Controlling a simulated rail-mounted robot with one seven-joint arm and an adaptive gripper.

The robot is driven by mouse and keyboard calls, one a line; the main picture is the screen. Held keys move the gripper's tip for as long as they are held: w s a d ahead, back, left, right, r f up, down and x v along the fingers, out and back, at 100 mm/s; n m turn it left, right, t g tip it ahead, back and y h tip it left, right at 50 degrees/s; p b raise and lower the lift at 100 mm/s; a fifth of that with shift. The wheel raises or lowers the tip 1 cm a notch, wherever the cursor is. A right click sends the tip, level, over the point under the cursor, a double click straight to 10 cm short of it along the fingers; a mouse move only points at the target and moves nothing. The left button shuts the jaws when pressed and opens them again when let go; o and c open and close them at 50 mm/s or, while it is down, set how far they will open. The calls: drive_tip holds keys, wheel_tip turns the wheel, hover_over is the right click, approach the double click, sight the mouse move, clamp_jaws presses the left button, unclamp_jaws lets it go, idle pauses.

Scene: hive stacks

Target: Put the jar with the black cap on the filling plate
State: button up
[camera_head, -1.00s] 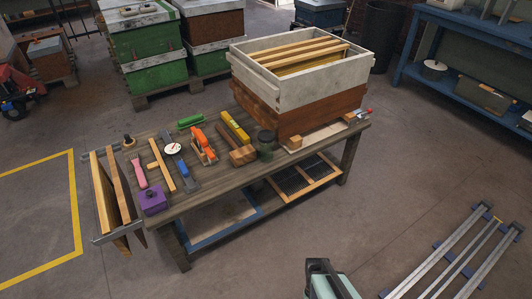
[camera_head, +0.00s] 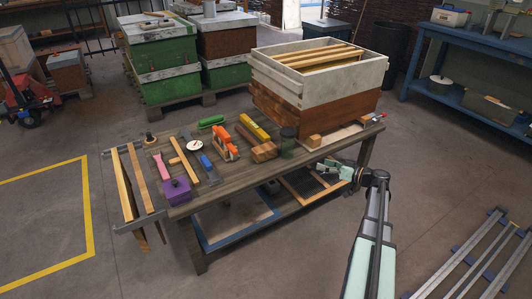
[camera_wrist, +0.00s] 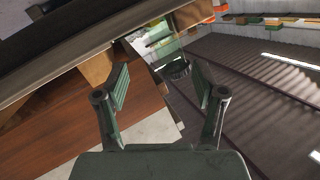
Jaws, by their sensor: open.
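The jar with the black cap (camera_head: 289,139) stands on the workbench (camera_head: 232,178), by the front left corner of the hive box. It looks dark in the head view. In the wrist view a glassy greenish jar with a dark cap (camera_wrist: 176,70) shows beyond and between my fingertips, tilted in the picture. My gripper (camera_head: 336,167) is at the bench's front edge, right of the jar and apart from it. Its fingers (camera_wrist: 158,86) are open with nothing between them. I cannot pick out the filling plate with certainty.
The hive box (camera_head: 310,90) stands behind the jar. A wooden block (camera_head: 264,152) lies to its left, with a yellow level (camera_head: 255,127) and an orange tool (camera_head: 223,143) beyond. A small block (camera_head: 313,141) lies to its right. A blue bench (camera_head: 480,55) stands back right.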

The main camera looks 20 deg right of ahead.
sight(293, 147)
drive_tip(key=w+a+n, duration=0.1)
drive_tip(key=w+a, duration=0.1)
drive_tip(key=w, duration=0.1)
drive_tip(key=w+a+r+n+t+b, duration=0.1)
drive_tip(key=w+a, duration=0.1)
drive_tip(key=w, duration=0.2)
drive_tip(key=w+a+r+n, duration=0.1)
drive_tip(key=w+a, duration=0.2)
drive_tip(key=w, duration=0.1)
drive_tip(key=shift+a+r+n+y+b, duration=0.1)
drive_tip(key=shift+r+n+y+b, duration=0.05)
drive_tip(key=shift+n+y+b, duration=0.2)
drive_tip(key=shift+b+x, duration=0.6)
drive_tip(key=shift+x, duration=2.05)
drive_tip(key=shift+a, duration=0.1)
drive_tip(key=c, duration=1.2)
